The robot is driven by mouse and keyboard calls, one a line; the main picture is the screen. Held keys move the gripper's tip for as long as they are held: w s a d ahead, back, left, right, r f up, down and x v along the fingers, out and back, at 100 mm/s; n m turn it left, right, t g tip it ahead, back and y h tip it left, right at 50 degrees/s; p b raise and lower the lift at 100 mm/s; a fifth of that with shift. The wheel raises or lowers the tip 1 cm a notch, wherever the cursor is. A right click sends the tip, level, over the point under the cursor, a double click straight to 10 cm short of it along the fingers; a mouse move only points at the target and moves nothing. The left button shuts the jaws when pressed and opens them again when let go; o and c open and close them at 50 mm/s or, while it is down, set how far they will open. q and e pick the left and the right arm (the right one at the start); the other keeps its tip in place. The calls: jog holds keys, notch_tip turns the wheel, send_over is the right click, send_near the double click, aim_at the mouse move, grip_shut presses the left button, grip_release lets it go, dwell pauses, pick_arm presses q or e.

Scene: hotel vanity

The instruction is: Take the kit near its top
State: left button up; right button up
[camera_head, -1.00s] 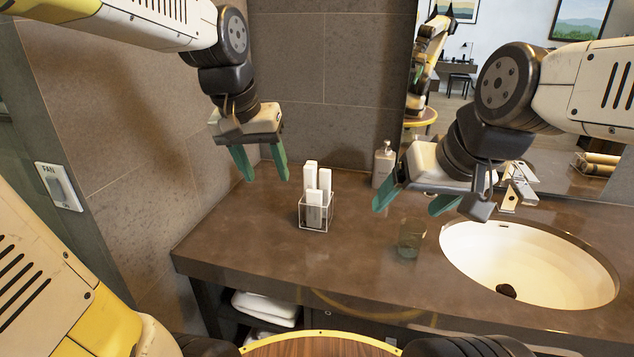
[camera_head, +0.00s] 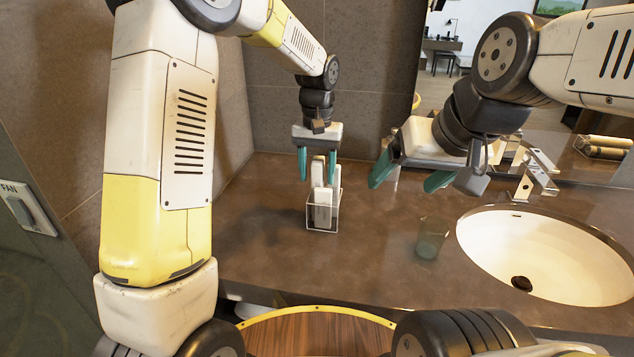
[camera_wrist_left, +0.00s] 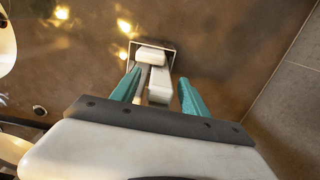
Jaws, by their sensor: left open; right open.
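Several white kits stand upright in a clear square holder (camera_head: 322,228) on the brown counter. The front kit (camera_head: 322,207) is shorter, with taller ones behind it. My left gripper (camera_head: 317,178) is open, its teal fingers pointing down around the tops of the kits in the head view. In the left wrist view the kits (camera_wrist_left: 150,57) show between and just beyond the open fingers (camera_wrist_left: 158,92). I cannot tell which kit is meant, and I see no contact. My right gripper (camera_head: 408,182) is open and empty, over the counter to the right of the holder.
A glass tumbler (camera_head: 431,237) stands right of the holder, left of the white sink basin (camera_head: 545,250). A faucet (camera_head: 535,172) is behind the basin. The wall is behind the holder. The counter left of the holder is clear.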

aim_at(317, 184)
pick_arm(q)
jog(key=shift+f, duration=2)
grip_shut()
jog(key=shift+r, duration=0.15)
